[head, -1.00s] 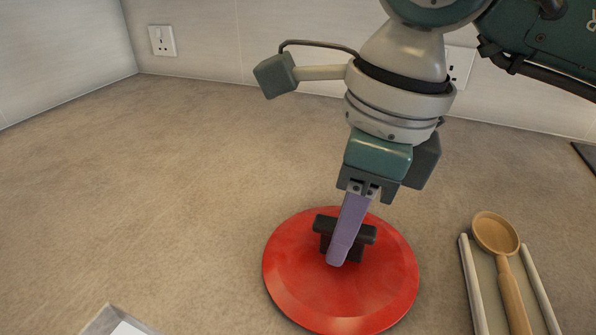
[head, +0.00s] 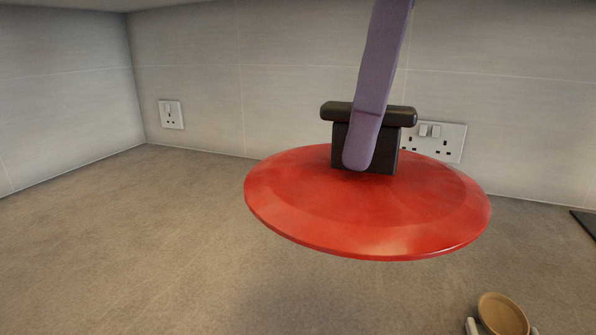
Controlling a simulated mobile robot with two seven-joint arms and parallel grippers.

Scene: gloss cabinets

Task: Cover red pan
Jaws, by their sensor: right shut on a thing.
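A round red lid (head: 300,205) with a black handle (head: 335,112) hangs in the air above the counter in the head view. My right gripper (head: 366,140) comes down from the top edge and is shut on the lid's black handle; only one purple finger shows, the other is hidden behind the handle. The lid looks roughly level, with its shadow on the counter below. The red pan is not in view. My left gripper is not in view.
The counter (head: 150,240) is bare at left and below the lid. Wall sockets (head: 171,114) sit on the tiled back wall. A dark flat edge (head: 586,222) shows at far right.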

